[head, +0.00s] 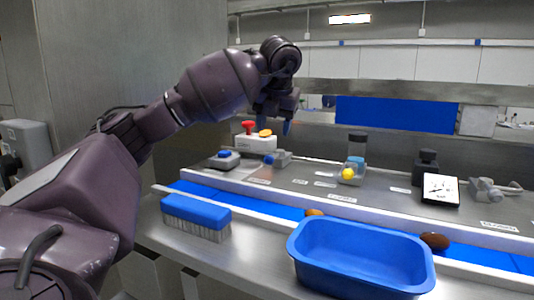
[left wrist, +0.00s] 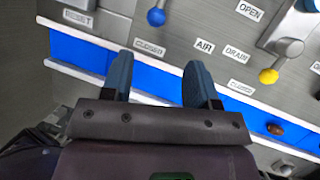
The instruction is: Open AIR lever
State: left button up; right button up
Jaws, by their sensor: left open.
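The lever with the blue knob (left wrist: 156,16) is at the top of the left wrist view, its knob near a CLOSED label (left wrist: 149,47). The AIR label (left wrist: 204,46) is to its right. In the head view the blue knob (head: 270,159) shows low beside its grey valve body (head: 283,157). My left gripper (left wrist: 160,72) is open and empty, its blue fingertips apart from the knob. In the head view the left gripper (head: 282,124) hangs above the lever, with one finger clearly visible. My right gripper is not in view.
The yellow-knobbed lever (left wrist: 268,76) stands right of the DRAIN label (left wrist: 236,53). A red button (head: 248,126) and a blue button (head: 224,153) are near the AIR valve. A blue brush (head: 196,214) and a blue bin (head: 358,258) stand in front of the belt.

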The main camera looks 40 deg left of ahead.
pick_arm(q)
jog(key=x, duration=1)
jog(key=shift+w+a+f, duration=0.1)
jog(key=shift+a+f, duration=0.15)
jog(key=shift+a, duration=0.05)
grip_shut()
